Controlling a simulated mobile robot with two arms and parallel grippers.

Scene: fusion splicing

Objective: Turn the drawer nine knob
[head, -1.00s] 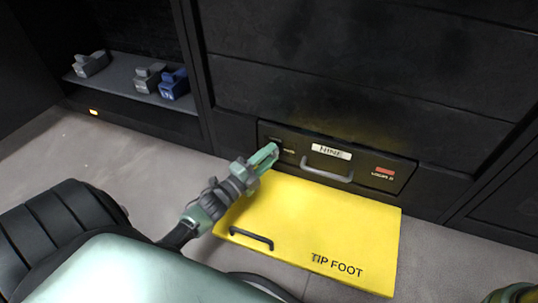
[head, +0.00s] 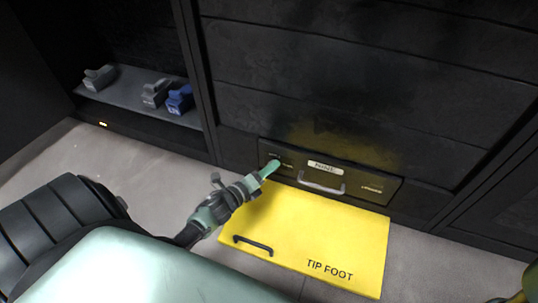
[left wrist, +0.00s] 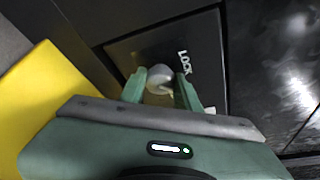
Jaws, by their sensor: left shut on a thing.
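The drawer nine front (head: 380,184) is a dark panel low in the black cabinet, with a pale name label (head: 325,167) and a grey bar handle (head: 322,186). Its knob (left wrist: 160,78) is a round grey piece beside the word LOCK in the left wrist view. My left gripper (left wrist: 161,90) has its two green fingers on either side of the knob and is shut on it. In the head view my left gripper (head: 270,168) reaches the left end of the drawer front and hides the knob.
A yellow TIP FOOT panel (head: 310,235) with a black handle (head: 253,244) lies below the drawer. A shelf (head: 125,102) at left holds two grey pieces and a blue piece (head: 180,98). Grey floor is clear at left.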

